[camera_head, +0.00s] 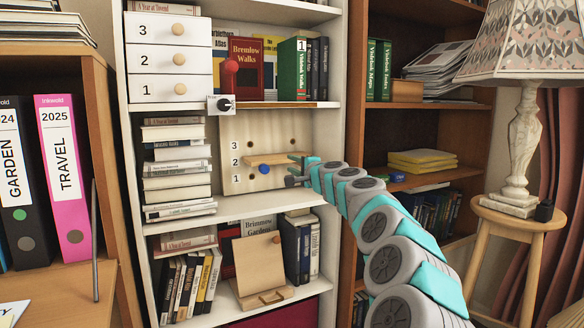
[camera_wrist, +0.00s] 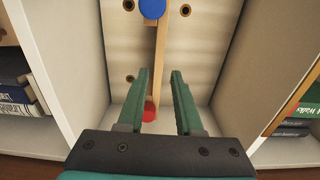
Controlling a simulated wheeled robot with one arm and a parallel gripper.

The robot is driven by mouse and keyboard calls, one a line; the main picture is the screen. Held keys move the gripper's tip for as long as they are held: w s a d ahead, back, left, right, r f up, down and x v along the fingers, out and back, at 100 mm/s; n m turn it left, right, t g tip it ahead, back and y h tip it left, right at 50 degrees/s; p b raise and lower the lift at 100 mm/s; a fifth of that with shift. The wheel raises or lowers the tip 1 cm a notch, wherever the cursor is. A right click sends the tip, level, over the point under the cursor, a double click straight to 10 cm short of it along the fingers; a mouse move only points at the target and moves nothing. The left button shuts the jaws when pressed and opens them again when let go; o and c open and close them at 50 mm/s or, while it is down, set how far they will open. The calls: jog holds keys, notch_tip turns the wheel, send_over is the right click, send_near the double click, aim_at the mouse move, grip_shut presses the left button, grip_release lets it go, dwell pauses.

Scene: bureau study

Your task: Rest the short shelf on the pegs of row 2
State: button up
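The short shelf (camera_head: 272,159), a pale wooden plank, lies level against the peg board (camera_head: 237,143) beside the label 2. The blue peg (camera_head: 264,169) is just under its left part. In the wrist view the plank (camera_wrist: 160,50) appears edge-on, with the blue peg (camera_wrist: 152,8) and a red peg (camera_wrist: 150,110) along the same side; it appears to rest on both. My gripper (camera_head: 291,171) is at the plank's right end, hiding the red peg in the head view. In the wrist view its fingers (camera_wrist: 160,85) are apart, with gaps to the plank between them.
Stacked books (camera_head: 178,180) stand left of the board. The board's other holes, such as one in row 3 (camera_head: 249,145), look empty. Bay walls (camera_wrist: 75,60) flank my gripper. A lamp (camera_head: 520,130) stands right.

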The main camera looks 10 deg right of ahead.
jog(key=shift+o, duration=0.2)
jog(key=shift+s, duration=0.1)
jog(key=o, duration=0.5)
jog(key=b+v, duration=0.2)
jog(key=v, duration=0.3)
dwell(0.5)
